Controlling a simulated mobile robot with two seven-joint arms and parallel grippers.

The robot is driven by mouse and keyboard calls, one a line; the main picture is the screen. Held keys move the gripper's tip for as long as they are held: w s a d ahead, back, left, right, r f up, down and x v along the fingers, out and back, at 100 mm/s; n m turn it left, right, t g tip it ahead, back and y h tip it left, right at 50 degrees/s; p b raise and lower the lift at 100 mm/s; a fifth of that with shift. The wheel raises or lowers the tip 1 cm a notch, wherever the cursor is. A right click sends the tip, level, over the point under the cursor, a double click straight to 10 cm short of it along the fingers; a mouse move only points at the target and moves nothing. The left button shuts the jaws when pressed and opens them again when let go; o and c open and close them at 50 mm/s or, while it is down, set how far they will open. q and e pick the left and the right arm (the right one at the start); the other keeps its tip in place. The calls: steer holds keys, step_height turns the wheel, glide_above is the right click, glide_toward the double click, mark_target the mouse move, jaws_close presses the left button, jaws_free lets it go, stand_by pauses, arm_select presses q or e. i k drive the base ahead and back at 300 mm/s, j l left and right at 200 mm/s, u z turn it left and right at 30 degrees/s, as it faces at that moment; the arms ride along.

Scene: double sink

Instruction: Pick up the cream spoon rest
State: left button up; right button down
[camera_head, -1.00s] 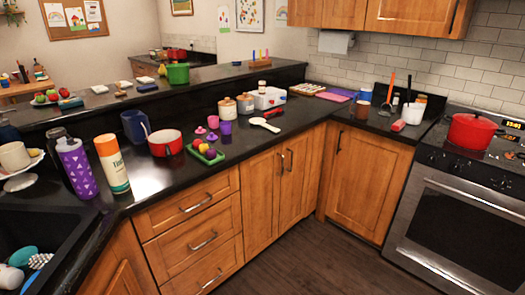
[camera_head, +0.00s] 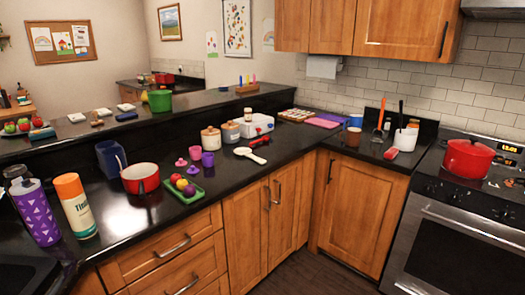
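The cream spoon rest (camera_head: 250,155) lies flat on the dark countertop (camera_head: 300,157), a little back from the front edge. It has a rounded, spoon-like shape and points away from the backsplash towards the lower right. A red object (camera_head: 260,141) lies just behind it. Neither of my grippers shows in the head view.
Lidded canisters (camera_head: 211,138) and a white box (camera_head: 250,126) stand behind the rest.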

mark_target(242, 152)
steer(key=i+z, duration=0.5)
steer(key=i, duration=0.75)
steer(key=j, duration=0.1)
